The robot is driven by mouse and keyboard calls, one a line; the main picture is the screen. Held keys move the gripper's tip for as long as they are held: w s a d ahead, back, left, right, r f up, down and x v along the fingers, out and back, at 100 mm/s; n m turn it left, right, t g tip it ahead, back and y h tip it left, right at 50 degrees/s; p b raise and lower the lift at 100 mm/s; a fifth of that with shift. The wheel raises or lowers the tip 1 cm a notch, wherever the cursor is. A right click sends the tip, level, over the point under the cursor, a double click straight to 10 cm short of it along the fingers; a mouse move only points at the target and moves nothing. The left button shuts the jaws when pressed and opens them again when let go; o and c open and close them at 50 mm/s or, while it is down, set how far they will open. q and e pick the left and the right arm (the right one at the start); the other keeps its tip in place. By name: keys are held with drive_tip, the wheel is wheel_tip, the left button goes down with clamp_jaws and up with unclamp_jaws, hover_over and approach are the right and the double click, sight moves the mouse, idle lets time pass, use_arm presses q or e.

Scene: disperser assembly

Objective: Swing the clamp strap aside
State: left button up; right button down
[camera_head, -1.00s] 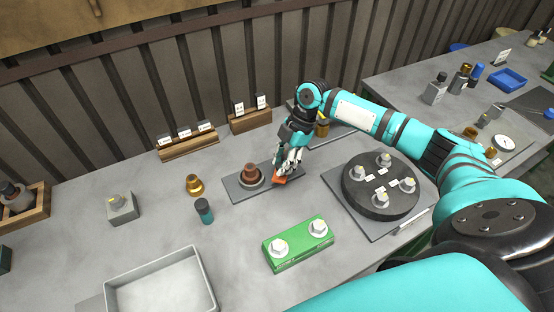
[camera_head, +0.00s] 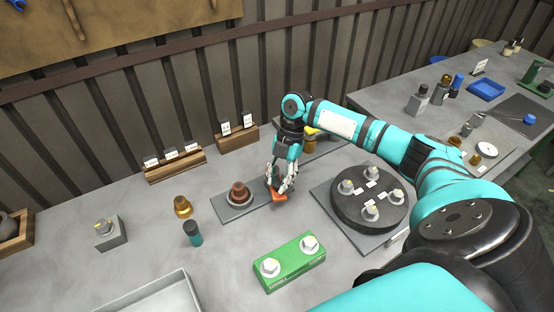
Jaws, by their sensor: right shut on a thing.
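The orange clamp strap (camera_head: 278,197) lies low at the right end of the grey base plate (camera_head: 229,211). Beside it on the plate, to the left, a brown-red cylindrical part (camera_head: 239,190) stands upright in a round seat. The strap is apart from that part in the picture. My right gripper (camera_head: 279,190) comes down from above and is shut on the strap; its fingers hide part of the strap. My left gripper is not in view.
A green block (camera_head: 289,263) with two knobs stands in front. A black round fixture (camera_head: 369,199) with several knobs is to the right. A brass part (camera_head: 182,206) and a teal-dark bottle (camera_head: 193,234) stand left. Wooden label racks (camera_head: 175,166) line the back.

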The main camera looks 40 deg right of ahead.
drive_tip(key=c, duration=1)
unclamp_jaws()
drive_tip(key=shift+c, duration=0.2)
drive_tip(key=shift+r, duration=0.1)
drive_tip(key=v, duration=1.2)
